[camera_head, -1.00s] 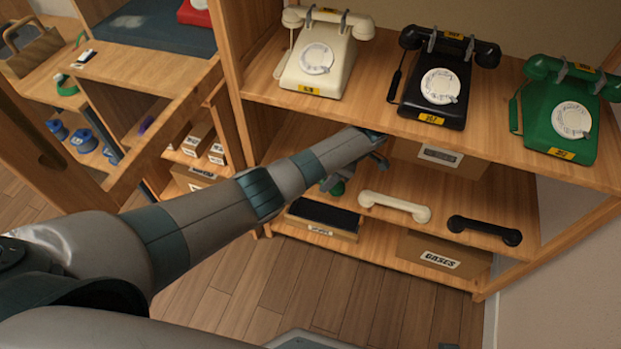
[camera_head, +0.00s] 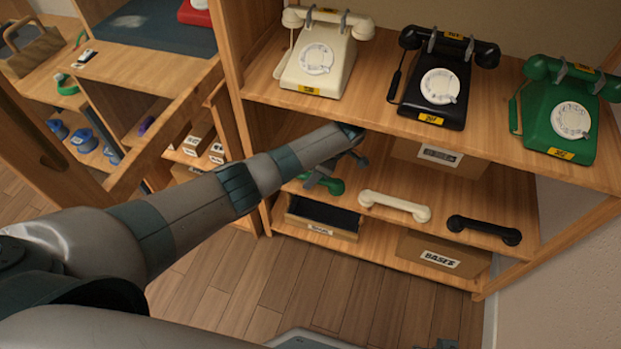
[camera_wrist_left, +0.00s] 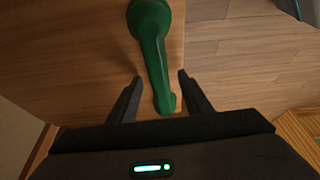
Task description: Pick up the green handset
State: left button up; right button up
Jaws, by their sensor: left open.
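The loose green handset (camera_head: 333,186) lies on the middle shelf, left of a white handset; my left gripper (camera_head: 335,172) partly hides it in the head view. In the left wrist view the green handset (camera_wrist_left: 154,55) runs away from the gripper, and its near end lies between the two fingers of my left gripper (camera_wrist_left: 158,88). The fingers are open, with a gap on each side of the handset. A green dial phone (camera_head: 560,120) stands on the upper shelf with its own handset on top. My right gripper is not in view.
A white handset (camera_head: 395,206) and a black handset (camera_head: 484,230) lie on the same shelf to the right. A white phone (camera_head: 322,65) and a black phone (camera_head: 436,90) stand on the board above. An open drawer or tray (camera_head: 322,217) sits below the green handset.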

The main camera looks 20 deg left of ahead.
pick_arm(q)
jog(key=shift+c, duration=0.6)
grip_shut()
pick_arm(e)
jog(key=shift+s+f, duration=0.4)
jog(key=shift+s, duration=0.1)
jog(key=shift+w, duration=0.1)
